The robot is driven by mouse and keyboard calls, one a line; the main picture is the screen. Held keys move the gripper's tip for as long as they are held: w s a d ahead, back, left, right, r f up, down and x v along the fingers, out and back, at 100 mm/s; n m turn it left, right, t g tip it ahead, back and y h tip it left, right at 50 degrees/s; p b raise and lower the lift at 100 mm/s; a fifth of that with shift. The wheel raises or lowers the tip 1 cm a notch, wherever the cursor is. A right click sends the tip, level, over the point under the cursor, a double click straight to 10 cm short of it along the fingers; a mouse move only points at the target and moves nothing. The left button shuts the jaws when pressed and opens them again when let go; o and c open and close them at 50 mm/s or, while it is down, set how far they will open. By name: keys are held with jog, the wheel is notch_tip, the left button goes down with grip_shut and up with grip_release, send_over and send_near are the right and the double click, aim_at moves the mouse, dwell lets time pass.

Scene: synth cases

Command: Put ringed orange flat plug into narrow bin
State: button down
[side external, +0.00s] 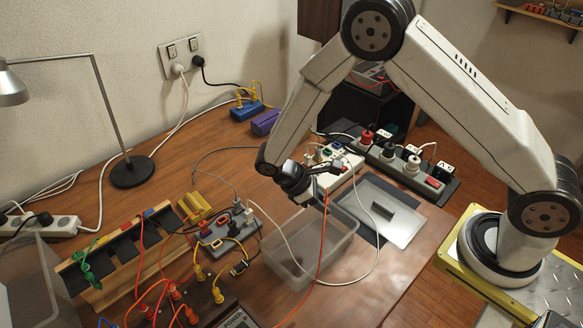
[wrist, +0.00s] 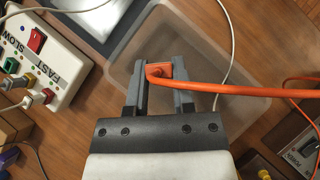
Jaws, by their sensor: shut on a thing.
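My gripper (side external: 318,196) is shut on an orange flat plug (wrist: 160,71), seen between the fingertips (wrist: 162,75) in the wrist view. Its orange cable (wrist: 235,90) runs off to the right there and hangs down in the side view (side external: 323,245). Any ring on the plug is too small to make out. A clear plastic bin (side external: 345,248) stands on the table below my gripper, and its translucent wall also shows in the wrist view (wrist: 200,40). The plug is above the bin. A second clear bin (side external: 38,285) stands at the front left.
Power strips (side external: 400,165) with plugs lie at the back right, beside a flat clear lid (side external: 400,222) with a dark handle. A wooden rack (side external: 110,265) and a grey socket block (side external: 222,235) with tangled cables lie left of the bin. A white cable (side external: 375,260) loops past it.

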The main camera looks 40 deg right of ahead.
jog(key=shift+f, duration=1.5)
jog(key=shift+c, duration=1.9)
grip_release()
jog(key=shift+r, duration=0.1)
jog(key=v, duration=0.7)
jog(key=shift+w+a+r, duration=0.15)
jog(key=shift+w+r, duration=0.05)
